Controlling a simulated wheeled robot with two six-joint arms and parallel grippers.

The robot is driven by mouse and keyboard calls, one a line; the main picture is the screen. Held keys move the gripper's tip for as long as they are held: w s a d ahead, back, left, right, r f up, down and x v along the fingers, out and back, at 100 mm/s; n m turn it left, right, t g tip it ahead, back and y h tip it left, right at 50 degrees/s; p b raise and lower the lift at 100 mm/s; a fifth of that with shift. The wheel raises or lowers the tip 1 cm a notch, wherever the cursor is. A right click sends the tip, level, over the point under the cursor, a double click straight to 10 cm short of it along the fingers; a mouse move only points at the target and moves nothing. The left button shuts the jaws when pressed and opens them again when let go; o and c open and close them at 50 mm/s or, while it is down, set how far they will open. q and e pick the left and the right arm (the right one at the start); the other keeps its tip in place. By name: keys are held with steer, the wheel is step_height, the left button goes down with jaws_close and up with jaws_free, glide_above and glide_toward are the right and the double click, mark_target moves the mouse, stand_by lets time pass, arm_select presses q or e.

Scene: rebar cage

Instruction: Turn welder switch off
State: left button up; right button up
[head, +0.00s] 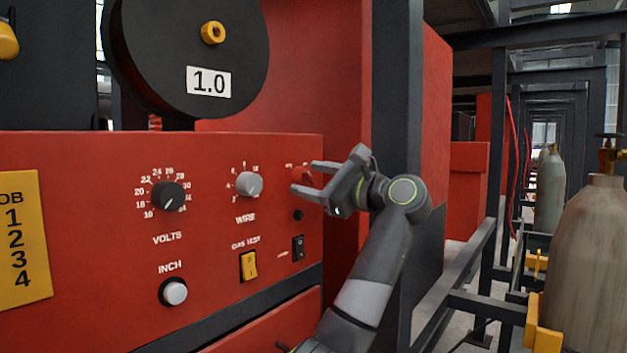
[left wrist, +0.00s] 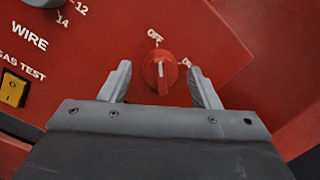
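The red rotary switch (left wrist: 161,72) is on the sloping red welder panel (head: 110,235). It has a pale pointer line that points up in the left wrist view, toward the upper of two small white labels. In the head view the switch (head: 312,177) is partly hidden by the gripper. My left gripper (head: 304,178) is open, its fingers pointing at the panel. In the left wrist view its fingers (left wrist: 158,72) stand on either side of the switch, with gaps to it. My right gripper is not in view.
Left of the switch are a grey WIRE knob (head: 249,184), a black VOLTS knob (head: 168,197), an INCH button (head: 174,292) and a yellow GAS TEST switch (head: 248,265). A black rocker (head: 298,248) sits below. A dark post (head: 396,120) stands behind my arm. Gas cylinders (head: 590,260) stand right.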

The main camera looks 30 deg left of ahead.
arm_select(q)
steer(key=s+d+f+b, duration=0.1)
steer(key=d+b, duration=0.2)
steer(key=d, duration=1.4)
steer(key=shift+s+d+f, duration=0.15)
steer(key=shift+s+f, duration=0.05)
steer(key=shift+f, duration=0.15)
